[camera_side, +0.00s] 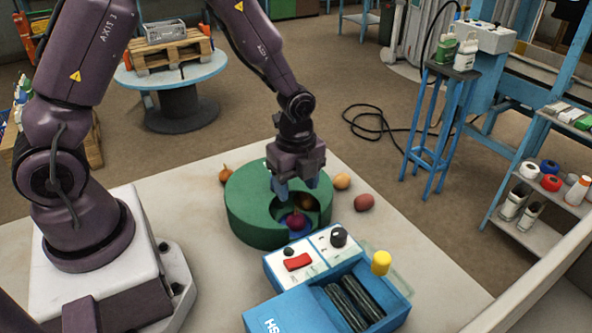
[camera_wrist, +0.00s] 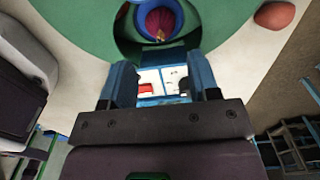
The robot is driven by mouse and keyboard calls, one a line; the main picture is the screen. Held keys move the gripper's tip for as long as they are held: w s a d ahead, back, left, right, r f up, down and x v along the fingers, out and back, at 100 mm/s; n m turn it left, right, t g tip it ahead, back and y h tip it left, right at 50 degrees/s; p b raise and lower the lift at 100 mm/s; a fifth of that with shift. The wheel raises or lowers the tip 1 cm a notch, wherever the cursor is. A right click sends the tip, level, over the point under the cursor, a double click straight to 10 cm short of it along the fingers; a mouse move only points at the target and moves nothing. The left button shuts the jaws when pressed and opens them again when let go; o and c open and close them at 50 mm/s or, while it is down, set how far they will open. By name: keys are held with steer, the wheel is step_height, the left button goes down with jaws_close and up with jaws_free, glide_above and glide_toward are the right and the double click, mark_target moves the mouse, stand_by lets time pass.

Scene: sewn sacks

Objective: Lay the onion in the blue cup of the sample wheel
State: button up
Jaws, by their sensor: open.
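The sample wheel (camera_side: 247,206) is a thick green disc on the table, with a cut-out at its front. A dark red-purple onion (camera_side: 296,222) sits in the blue cup inside this cut-out. In the wrist view the onion (camera_wrist: 160,19) lies within the ring of the blue cup (camera_wrist: 179,22) at the top. My gripper (camera_side: 295,187) points down just above the wheel, over the cut-out. In the wrist view its two blue fingers (camera_wrist: 160,85) are spread with nothing between them. The onion is apart from the fingers. The back of the cut-out is shadowed and partly hidden by my gripper.
An orange-brown bulb (camera_side: 225,175) lies left of the wheel. A tan potato-like item (camera_side: 342,181) and a reddish one (camera_side: 364,203) lie to its right.

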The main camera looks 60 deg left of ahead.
steer(key=s+r+n+t, duration=0.15)
steer(key=r+n, duration=0.25)
steer(key=r, duration=0.4)
steer(key=s+r+n+t, duration=0.1)
steer(key=s+r+n, duration=0.25)
steer(key=r, duration=0.45)
steer(key=s+r+n+t, duration=0.3)
steer(key=s+r+n, duration=0.5)
steer(key=s+n, duration=0.2)
